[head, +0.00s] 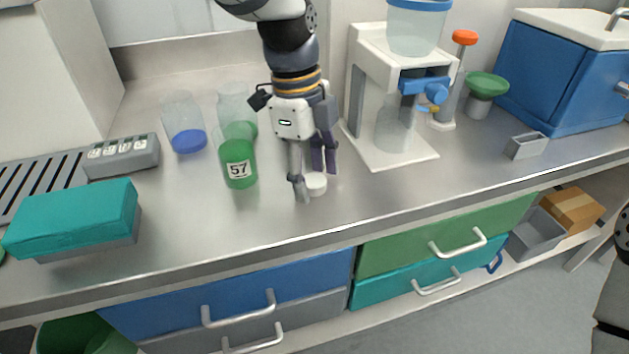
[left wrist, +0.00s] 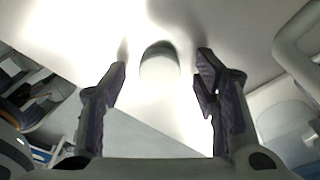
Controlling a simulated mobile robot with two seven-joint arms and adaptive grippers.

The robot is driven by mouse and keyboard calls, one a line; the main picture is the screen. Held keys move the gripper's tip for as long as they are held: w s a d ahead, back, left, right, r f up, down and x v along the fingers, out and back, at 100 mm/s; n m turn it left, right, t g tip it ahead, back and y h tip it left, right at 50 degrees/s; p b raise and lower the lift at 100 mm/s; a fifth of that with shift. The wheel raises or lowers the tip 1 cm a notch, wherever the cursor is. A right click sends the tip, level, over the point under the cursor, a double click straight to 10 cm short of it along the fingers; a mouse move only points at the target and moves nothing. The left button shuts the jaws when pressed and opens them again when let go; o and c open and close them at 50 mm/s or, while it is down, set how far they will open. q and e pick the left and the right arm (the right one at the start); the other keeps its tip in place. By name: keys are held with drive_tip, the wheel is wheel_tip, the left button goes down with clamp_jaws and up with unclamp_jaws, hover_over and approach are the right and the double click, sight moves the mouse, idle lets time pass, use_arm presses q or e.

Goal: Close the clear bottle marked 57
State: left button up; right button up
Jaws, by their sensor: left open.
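The bottle marked 57 (head: 239,173) stands upright on the steel counter and looks green, with a white label. Its upper part overlaps a clear vessel behind it, so its mouth is hard to make out. A small white cap (head: 317,185) lies on the counter to the right of the bottle. My left gripper (head: 315,186) points down at the cap, with its fingers apart around or just above it. In the left wrist view, the pale round cap (left wrist: 160,60) shows between the open fingertips (left wrist: 160,75), with a gap on each side. My right gripper does not show.
Clear vessels, one with a blue base (head: 184,125) and one with green at the bottom (head: 233,101), stand behind the bottle. A white dispenser (head: 392,158) stands right of the gripper. A teal box (head: 75,215) and grey keypad (head: 122,156) are left.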

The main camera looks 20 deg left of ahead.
sight(317, 181)
use_arm(q)
drive_tip(key=c, duration=0.8)
drive_tip(key=shift+c, duration=0.2)
drive_tip(key=shift+r, duration=0.25)
wheel_tip(317, 181, up, 2)
drive_tip(key=shift+r, duration=0.25)
drive_tip(key=s+d+r+p, duration=0.1)
drive_tip(key=s+r, duration=0.9)
drive_tip(key=s, duration=0.4)
drive_tip(key=shift+d+p, duration=0.2)
drive_tip(key=shift+p, duration=0.1)
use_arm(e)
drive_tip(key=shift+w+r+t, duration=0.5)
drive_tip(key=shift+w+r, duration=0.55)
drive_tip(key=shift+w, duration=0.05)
